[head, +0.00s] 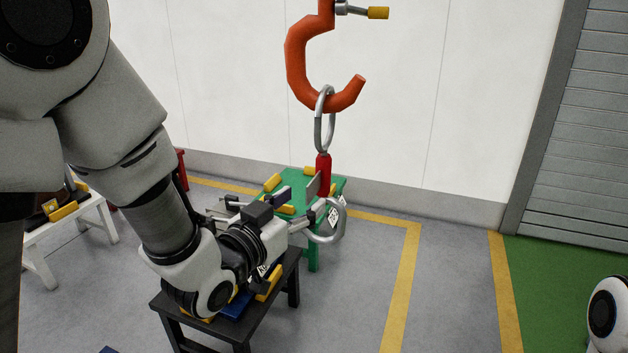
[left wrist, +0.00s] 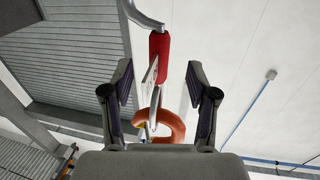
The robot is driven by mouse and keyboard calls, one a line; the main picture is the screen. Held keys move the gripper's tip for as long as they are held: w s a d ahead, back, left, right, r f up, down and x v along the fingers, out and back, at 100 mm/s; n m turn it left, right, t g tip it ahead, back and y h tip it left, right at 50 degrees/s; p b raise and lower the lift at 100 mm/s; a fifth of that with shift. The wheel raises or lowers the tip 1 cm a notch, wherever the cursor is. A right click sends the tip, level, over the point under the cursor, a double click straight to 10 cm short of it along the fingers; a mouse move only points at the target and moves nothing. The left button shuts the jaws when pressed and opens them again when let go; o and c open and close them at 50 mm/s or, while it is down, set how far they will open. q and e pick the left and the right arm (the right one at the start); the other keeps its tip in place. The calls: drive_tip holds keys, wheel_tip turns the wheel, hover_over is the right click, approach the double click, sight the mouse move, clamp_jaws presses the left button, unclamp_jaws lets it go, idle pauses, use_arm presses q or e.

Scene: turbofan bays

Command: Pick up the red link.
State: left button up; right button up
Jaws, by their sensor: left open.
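The red link (head: 323,174) hangs upright below a silver ring (head: 325,120), which hangs on a large orange hook (head: 298,62). A curved silver piece (head: 340,222) shows below the red part. My left gripper (head: 299,192) is open close to the red link, from its left side in the head view. In the left wrist view the red link (left wrist: 159,45) appears between the two fingers of my open gripper (left wrist: 159,76), near the tips, with gaps on both sides. I cannot tell how deep it is between them. My right gripper is not in view.
A green table (head: 312,235) with yellow blocks stands behind and below the link. A dark table (head: 215,335) stands under my left arm. A white table (head: 75,215) is at the left. Open floor (head: 450,285) with yellow lines lies at the right.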

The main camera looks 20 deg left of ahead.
sight(319, 184)
use_arm(q)
drive_tip(key=p+x, duration=0.2)
drive_tip(key=p, duration=0.1)
drive_tip(key=p+x, duration=0.2)
drive_tip(key=shift+w+r, duration=0.1)
drive_tip(key=shift+r, duration=0.3)
drive_tip(key=p+x, duration=0.2)
drive_tip(key=x, duration=0.1)
drive_tip(key=shift+d, duration=0.1)
drive_tip(key=shift+w+f, duration=0.25)
drive_tip(key=shift+w, duration=0.15)
drive_tip(key=shift+r, duration=0.15)
clamp_jaws()
